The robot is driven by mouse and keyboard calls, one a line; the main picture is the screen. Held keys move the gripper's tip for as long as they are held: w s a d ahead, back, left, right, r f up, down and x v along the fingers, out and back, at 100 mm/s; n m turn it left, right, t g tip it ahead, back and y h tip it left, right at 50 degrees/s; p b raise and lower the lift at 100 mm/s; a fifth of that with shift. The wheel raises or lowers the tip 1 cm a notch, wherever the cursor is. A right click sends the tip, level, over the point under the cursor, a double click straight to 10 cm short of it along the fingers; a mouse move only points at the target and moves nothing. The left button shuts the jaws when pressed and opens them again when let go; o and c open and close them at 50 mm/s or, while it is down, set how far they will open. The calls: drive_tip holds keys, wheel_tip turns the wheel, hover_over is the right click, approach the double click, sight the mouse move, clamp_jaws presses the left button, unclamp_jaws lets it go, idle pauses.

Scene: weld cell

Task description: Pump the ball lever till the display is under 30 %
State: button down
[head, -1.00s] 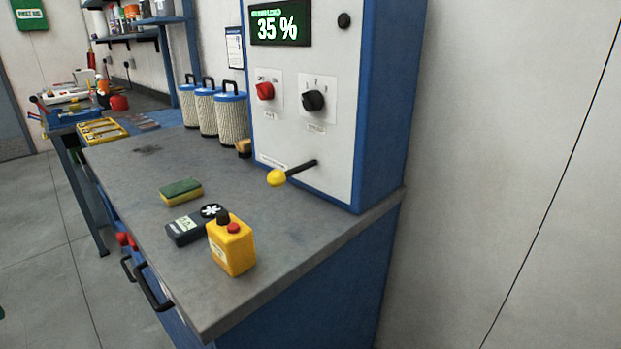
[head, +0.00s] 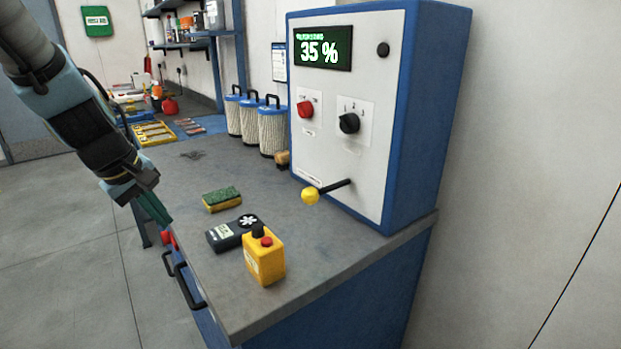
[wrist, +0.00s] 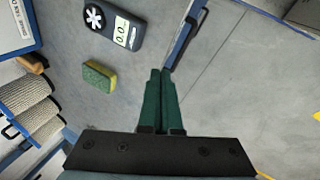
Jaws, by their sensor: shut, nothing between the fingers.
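The ball lever (head: 335,187) is a black rod with a yellow ball (head: 310,196) at its end. It sticks out from the front of the white and blue cabinet (head: 392,130), its ball end lower than its root. The display (head: 323,48) at the cabinet's top left reads 35 %. My gripper (head: 160,216) is at the left edge of the bench in the head view, well left of the lever. Its green fingers (wrist: 160,88) are together and empty in the wrist view. The lever does not show in the wrist view.
Filter cartridges (head: 272,131) stand behind. The bench front has handles (head: 186,290).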

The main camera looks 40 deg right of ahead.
drive_tip(key=s+d+r+n+h+p, duration=0.1)
drive_tip(key=d+r+n+h, duration=0.15)
drive_tip(key=d, duration=0.55)
drive_tip(key=s+d+r+n+h+p, duration=0.15)
drive_tip(key=d+r, duration=0.25)
drive_tip(key=d, duration=0.5)
wheel_tip(320, 180, up, 6)
drive_tip(key=f+n+g+h+p, duration=0.1)
drive_tip(key=n+g+p, duration=0.1)
drive_tip(key=n, duration=0.1)
hover_over(305, 191)
drive_tip(key=shift+s+d+r, duration=0.1)
drive_tip(key=shift+r, duration=0.1)
wheel_tip(305, 191, down, 9)
drive_tip(key=b, duration=0.8)
drive_tip(key=shift+r, duration=0.1)
drive_tip(key=shift+b, duration=0.4)
drive_tip(key=shift+f+b, duration=0.3)
drive_tip(key=shift+f, duration=0.1)
